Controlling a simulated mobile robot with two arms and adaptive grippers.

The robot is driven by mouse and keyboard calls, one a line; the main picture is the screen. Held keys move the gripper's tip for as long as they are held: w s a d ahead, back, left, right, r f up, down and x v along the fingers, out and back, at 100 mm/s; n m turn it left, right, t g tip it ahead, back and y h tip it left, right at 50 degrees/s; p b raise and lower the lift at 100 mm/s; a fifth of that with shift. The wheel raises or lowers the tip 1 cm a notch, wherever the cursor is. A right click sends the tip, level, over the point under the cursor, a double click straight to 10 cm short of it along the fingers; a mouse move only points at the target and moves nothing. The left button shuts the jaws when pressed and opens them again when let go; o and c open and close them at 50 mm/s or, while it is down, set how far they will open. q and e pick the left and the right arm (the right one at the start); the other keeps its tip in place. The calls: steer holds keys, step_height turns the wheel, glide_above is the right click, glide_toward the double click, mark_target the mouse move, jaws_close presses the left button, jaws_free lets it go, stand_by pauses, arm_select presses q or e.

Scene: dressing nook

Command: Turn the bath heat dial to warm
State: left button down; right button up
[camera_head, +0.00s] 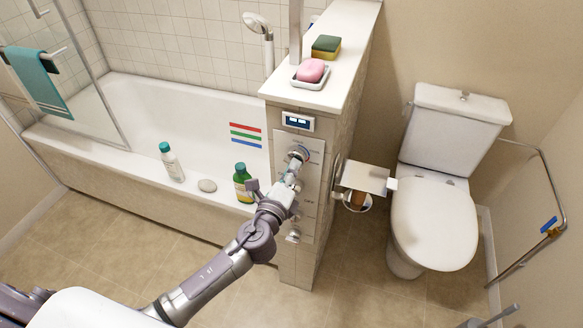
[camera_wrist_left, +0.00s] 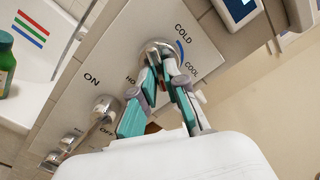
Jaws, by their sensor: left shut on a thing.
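The bath heat dial (camera_head: 299,151) is a round metal knob at the top of a pale control panel (camera_head: 312,172) on the end wall of the bath. In the left wrist view the dial (camera_wrist_left: 157,48) has COLD and COOL printed to its right, with a blue arc, and a partly covered label starting "HO" to its left. My left gripper (camera_head: 294,163) is shut on the dial; its two teal-padded fingers (camera_wrist_left: 162,66) close in on the knob. The fingers hide part of the scale, and I cannot tell where the dial points.
Below the dial is a lever (camera_wrist_left: 104,108) marked ON and OFF. A small display (camera_head: 297,121) sits above the panel. A green bottle (camera_head: 241,184) stands on the bath rim close to my left arm. A paper holder (camera_head: 362,178) and the toilet (camera_head: 433,222) are to the right.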

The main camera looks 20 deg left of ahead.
arm_select(q)
steer(key=shift+f+m, duration=0.1)
steer(key=shift+m, duration=0.2)
steer(key=c, duration=1.2)
jaws_free()
steer(key=s, duration=1.2)
steer(key=shift+a, duration=0.15)
